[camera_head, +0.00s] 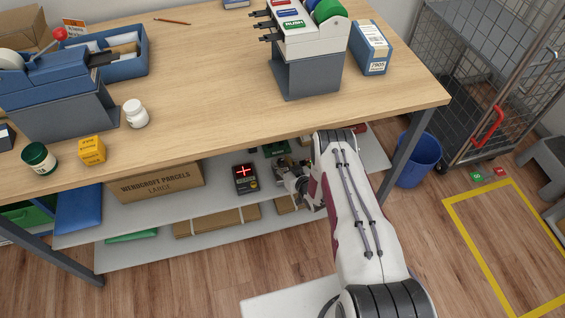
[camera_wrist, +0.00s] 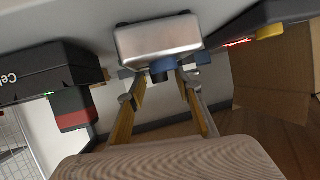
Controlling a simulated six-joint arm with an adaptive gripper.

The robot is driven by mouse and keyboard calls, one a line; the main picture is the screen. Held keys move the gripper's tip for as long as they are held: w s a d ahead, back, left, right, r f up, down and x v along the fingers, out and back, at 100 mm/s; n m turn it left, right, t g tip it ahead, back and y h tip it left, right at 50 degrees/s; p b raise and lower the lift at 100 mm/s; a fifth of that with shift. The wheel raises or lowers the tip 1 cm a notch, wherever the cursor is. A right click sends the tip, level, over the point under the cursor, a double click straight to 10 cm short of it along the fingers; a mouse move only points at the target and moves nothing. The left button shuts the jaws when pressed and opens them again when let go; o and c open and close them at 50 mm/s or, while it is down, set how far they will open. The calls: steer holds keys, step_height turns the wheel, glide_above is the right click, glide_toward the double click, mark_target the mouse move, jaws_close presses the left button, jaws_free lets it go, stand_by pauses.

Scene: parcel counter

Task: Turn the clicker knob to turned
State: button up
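In the wrist view a silver metal box (camera_wrist: 160,43) with a short dark blue knob (camera_wrist: 162,74) is straight ahead of my gripper (camera_wrist: 161,82). I take this to be the clicker; no label on it is readable. My gripper is open, with its yellow-padded fingers apart. The knob shows between the fingertips, with gaps on both sides. How far the tips are from it in depth is unclear. In the head view my gripper (camera_head: 290,183) is over the shelf below the counter, and the clicker cannot be made out clearly there.
A black device with a red cross display (camera_head: 245,178) stands left of my gripper on the shelf (camera_head: 215,195). A large cardboard box (camera_head: 155,184) is farther left. In the wrist view a black device with a red block (camera_wrist: 75,108) is left of the clicker. The countertop (camera_head: 220,80) is above.

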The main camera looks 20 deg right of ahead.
steer(key=shift+c, duration=0.3)
jaws_close()
steer(key=shift+n+y, duration=0.6)
steer(key=shift+y, duration=0.1)
steer(key=shift+o, duration=0.3)
jaws_free()
steer(key=shift+s+d+g, duration=0.1)
steer(key=shift+s+g, duration=0.05)
steer(key=shift+g, duration=0.15)
steer(key=v, duration=1.1)
steer(key=shift+s+r, duration=0.2)
steer(key=shift+s, duration=0.1)
